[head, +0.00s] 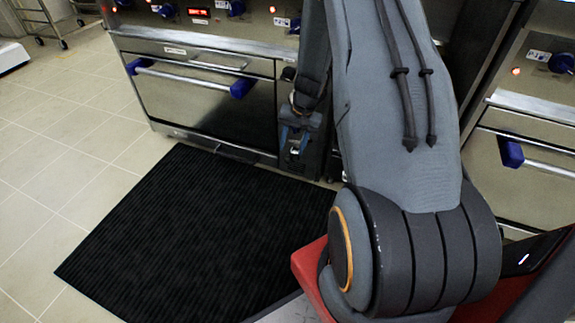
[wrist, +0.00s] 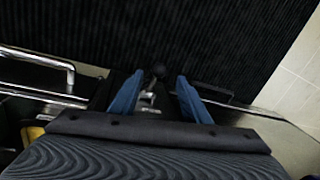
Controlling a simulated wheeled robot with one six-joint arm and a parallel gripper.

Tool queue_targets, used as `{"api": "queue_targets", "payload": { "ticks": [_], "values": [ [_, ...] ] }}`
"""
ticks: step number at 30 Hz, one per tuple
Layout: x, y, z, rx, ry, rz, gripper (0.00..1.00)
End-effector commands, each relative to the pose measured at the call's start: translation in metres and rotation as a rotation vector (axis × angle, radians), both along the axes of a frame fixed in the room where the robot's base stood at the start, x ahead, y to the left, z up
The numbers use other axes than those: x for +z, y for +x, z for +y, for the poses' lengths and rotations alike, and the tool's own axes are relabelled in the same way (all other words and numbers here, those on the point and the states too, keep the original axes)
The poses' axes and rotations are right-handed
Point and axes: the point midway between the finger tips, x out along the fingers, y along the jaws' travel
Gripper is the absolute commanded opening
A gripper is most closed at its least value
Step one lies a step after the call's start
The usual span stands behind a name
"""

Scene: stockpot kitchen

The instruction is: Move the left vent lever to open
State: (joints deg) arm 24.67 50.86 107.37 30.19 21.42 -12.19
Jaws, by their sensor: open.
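My gripper (head: 297,140) is low in front of a dark upright panel beside the left oven. Its two blue fingers are apart. In the wrist view my gripper (wrist: 159,77) has a black ball-ended lever (wrist: 158,70) with metal parts between its fingers; the fingers appear to stand to either side of it, with no clear contact. I take this as the vent lever, but no label shows. In the head view only a small bright metal part (head: 296,151) shows between the fingers. My arm hides much of the panel.
The left oven (head: 205,105) has a bar handle with blue ends. A black ribbed mat (head: 190,240) lies on the tiled floor in front. Another steel appliance (head: 530,150) with a bar handle is on the right. A chrome handle (wrist: 40,58) shows left in the wrist view.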

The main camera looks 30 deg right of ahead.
Motion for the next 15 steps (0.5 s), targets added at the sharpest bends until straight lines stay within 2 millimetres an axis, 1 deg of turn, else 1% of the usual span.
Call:
{"api": "queue_targets", "payload": {
  "ticks": [5, 8, 15],
  "values": [
    [-0.011, 0.002, -0.001, -0.004, 0.001, -0.001, 0.43],
    [-0.023, 0.003, 0.001, -0.004, 0.002, 0.001, 0.43],
    [-0.06, 0.008, 0.007, -0.003, 0.001, 0.001, 0.43]
  ]
}}
